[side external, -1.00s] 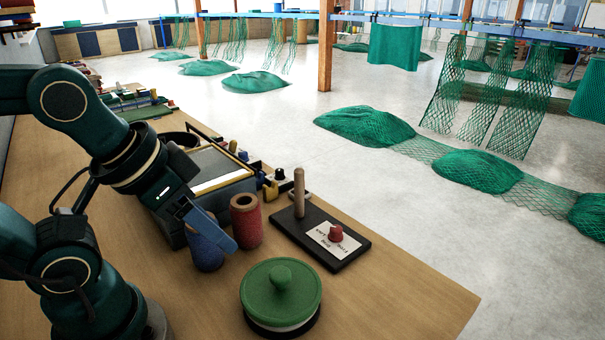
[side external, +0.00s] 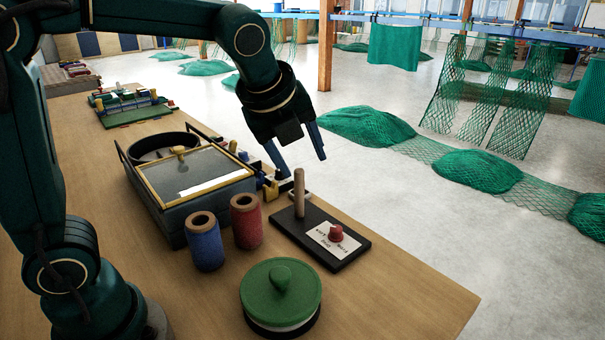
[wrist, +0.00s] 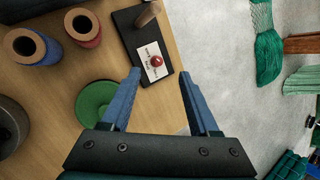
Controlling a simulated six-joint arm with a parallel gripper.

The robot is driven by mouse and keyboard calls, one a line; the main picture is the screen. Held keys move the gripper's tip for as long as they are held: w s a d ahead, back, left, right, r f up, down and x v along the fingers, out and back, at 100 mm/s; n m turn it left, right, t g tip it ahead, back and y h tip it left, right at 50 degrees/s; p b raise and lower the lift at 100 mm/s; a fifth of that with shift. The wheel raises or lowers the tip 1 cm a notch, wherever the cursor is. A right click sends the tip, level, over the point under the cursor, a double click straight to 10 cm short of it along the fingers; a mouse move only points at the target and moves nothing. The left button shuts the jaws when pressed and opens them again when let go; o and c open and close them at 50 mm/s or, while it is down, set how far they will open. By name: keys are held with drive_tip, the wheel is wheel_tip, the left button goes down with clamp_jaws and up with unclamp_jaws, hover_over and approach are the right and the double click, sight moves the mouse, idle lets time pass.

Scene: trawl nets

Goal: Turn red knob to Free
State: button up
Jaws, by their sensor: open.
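The red knob (side external: 336,233) sits on a white label plate (side external: 326,243) with printed words too small to read surely. The plate is on a black board (side external: 352,254) that also carries an upright wooden peg (side external: 299,194). In the wrist view the red knob (wrist: 156,61) shows beyond my fingertips, slightly left of the middle between them. My gripper (side external: 301,166) is open and empty, raised above and behind the board, apart from the knob. Its two blue fingers are spread wide in the wrist view (wrist: 161,75).
A green-lidded round tin (side external: 281,297), a red spool (side external: 246,222) and a blue spool (side external: 205,241) stand left of the board. A glass-lidded case (side external: 190,175) lies behind them. The table's right edge is close to the board, with bare wood in front.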

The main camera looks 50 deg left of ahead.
drive_tip(key=w+d+f+m+g, duration=0.1)
drive_tip(key=w+f+m, duration=0.4)
drive_tip(key=w+f, duration=0.1)
drive_tip(key=m+g, duration=0.1)
hover_over(336, 228)
drive_tip(key=s+d, duration=0.1)
drive_tip(key=s, duration=0.1)
drive_tip(key=shift+y, duration=0.4)
drive_tip(key=f, duration=0.6)
drive_tip(key=shift+d+f, duration=0.2)
drive_tip(key=shift+x, duration=2.5)
clamp_jaws()
